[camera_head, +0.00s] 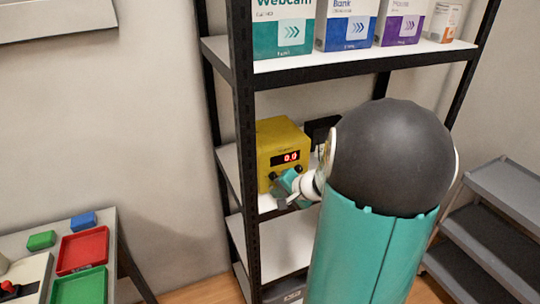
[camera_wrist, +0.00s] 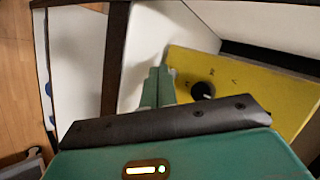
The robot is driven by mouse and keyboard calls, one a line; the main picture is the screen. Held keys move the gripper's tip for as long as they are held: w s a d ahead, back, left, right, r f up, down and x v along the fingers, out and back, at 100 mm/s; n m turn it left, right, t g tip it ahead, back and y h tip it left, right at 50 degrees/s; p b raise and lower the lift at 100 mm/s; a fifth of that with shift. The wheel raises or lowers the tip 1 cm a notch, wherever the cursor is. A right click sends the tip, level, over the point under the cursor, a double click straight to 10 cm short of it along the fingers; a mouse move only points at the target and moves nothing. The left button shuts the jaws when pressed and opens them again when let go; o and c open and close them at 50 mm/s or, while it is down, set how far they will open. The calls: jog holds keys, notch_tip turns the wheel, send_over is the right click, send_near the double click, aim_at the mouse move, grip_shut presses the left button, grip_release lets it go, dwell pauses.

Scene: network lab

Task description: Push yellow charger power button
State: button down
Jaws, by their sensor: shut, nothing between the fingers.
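The yellow charger (camera_head: 283,133) stands on the middle shelf of the rack in the head view, its lit red display (camera_head: 290,157) reading 0.0. Dark round knobs sit below the display. My gripper (camera_head: 285,183) is in front of the lower face of the charger, hiding part of it. In the wrist view the charger (camera_wrist: 255,72) fills the right side, with a black knob (camera_wrist: 203,90) on its face. My gripper (camera_wrist: 159,76) is shut and empty, its fingertips left of that knob. Whether they touch the charger I cannot tell. I cannot make out the power button.
The black-framed rack has an upper shelf (camera_head: 350,59) with several boxes above the charger. A rack post (camera_head: 243,150) stands just left of the charger. A table with red (camera_head: 82,250) and green (camera_head: 78,288) trays is at the lower left. A grey stepped unit (camera_head: 500,190) stands right.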

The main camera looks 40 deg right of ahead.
jog(key=shift+s, duration=0.2)
jog(key=shift+s+a, duration=0.1)
jog(key=shift+s+a, duration=0.25)
jog(key=shift+s, duration=0.7)
jog(key=shift+s+a, duration=0.3)
jog(key=shift+s, duration=0.6)
jog(key=shift+s+a, duration=0.25)
jog(key=shift+s, duration=0.7)
